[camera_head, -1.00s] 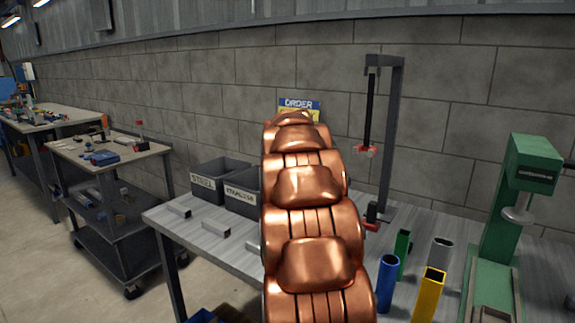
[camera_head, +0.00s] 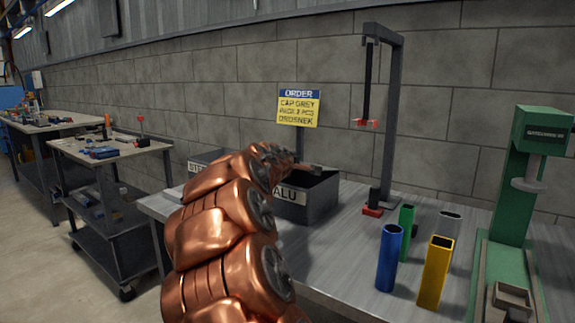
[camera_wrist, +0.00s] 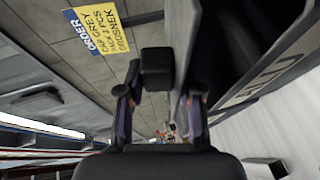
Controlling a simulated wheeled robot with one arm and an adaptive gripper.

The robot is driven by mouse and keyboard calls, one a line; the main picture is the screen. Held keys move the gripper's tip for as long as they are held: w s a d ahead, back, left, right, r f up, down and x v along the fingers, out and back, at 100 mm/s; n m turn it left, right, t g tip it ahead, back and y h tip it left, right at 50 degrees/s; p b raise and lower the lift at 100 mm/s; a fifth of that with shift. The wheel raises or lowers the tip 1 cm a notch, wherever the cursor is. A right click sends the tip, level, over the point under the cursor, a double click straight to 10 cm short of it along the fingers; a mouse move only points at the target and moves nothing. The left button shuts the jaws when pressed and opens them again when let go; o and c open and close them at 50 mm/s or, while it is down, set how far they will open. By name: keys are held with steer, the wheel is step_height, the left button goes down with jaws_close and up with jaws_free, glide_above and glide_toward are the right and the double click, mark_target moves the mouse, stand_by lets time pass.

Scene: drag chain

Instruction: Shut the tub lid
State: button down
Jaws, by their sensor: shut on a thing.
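My gripper (camera_wrist: 160,98) shows in the wrist view with its two fingers on either side of a small dark block (camera_wrist: 156,68), shut on it. I cannot tell whether this block is part of a lid. In the wrist view, the open dark bin marked ALU (camera_wrist: 262,78) lies just to the right of the fingers. In the head view, my copper arm reaches over the bench to that ALU bin (camera_head: 318,205), and my gripper (camera_head: 314,169) is at its top, partly hidden by the arm. No tub lid can be made out clearly.
More bins (camera_head: 200,162) stand left of the ALU bin, mostly behind my arm. A dark stand (camera_head: 390,120) and a green press (camera_head: 510,200) rise beyond. An order sign (camera_head: 299,108) stands behind.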

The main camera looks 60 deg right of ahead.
steer(key=shift+a+f+b, duration=0.25)
steer(key=shift+f+b, duration=0.5)
steer(key=shift+f, duration=0.4)
steer(key=c, duration=1)
jaws_free()
steer(key=shift+o, duration=0.8)
steer(key=shift+a, duration=0.1)
steer(key=shift+s+a+r, duration=0.2)
steer(key=shift+a+r, duration=0.15)
steer(key=shift+a, duration=0.2)
steer(key=v, duration=1)
steer(key=shift+a, duration=0.25)
steer(key=shift+s, duration=0.15)
